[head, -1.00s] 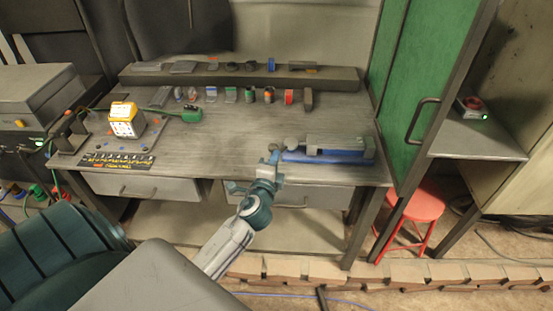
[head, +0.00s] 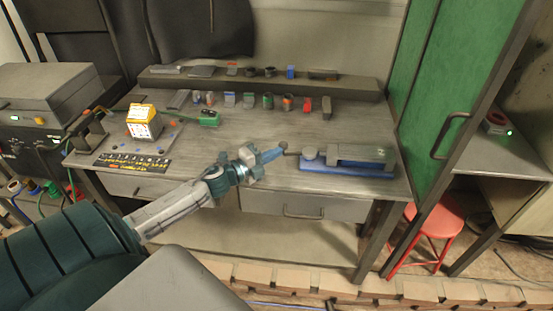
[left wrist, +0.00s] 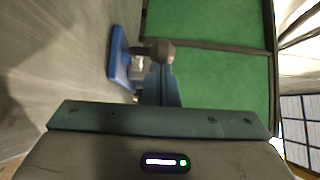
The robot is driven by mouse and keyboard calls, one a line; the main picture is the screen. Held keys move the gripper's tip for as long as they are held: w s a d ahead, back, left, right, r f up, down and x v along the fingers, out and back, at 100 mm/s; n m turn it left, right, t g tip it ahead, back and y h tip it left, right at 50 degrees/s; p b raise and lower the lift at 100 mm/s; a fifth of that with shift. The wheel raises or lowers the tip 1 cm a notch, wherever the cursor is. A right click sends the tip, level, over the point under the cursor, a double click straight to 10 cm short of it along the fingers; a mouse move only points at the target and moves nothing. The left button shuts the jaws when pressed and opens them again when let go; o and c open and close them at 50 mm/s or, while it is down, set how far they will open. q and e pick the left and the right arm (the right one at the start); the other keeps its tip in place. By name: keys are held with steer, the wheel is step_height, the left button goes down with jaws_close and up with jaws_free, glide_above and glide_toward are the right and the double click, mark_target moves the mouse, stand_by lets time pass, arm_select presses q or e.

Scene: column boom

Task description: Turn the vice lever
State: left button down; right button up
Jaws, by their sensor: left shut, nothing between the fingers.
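The vice (head: 362,156) is grey on a blue base and stands near the front right of the workbench. Its lever (head: 286,148) sticks out at the left end with a dark round knob. My left gripper (head: 277,153) is shut and empty, its blue fingertips close to the knob. In the left wrist view the lever knob (left wrist: 163,52) shows just beyond the shut fingers (left wrist: 160,82), with the blue vice base (left wrist: 118,60) to its left. I cannot tell whether the fingers touch the knob. My right gripper is not in view.
The workbench (head: 240,130) has clear room behind the vice. A yellow device (head: 144,122) and a green tool (head: 204,118) lie to the left. Several small items line the back. A green cabinet door (head: 435,80) stands right of the bench, with a red stool (head: 434,222) below.

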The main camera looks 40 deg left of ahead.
arm_select(q)
steer(key=shift+w+a+m+g+h, duration=0.35)
steer(key=shift+m+h, duration=0.25)
steer(key=shift+h, duration=0.3)
steer(key=shift+w+a+b, duration=0.4)
steer(key=shift+w+a, duration=0.05)
steer(key=shift+a, duration=0.15)
steer(key=shift+s, duration=0.1)
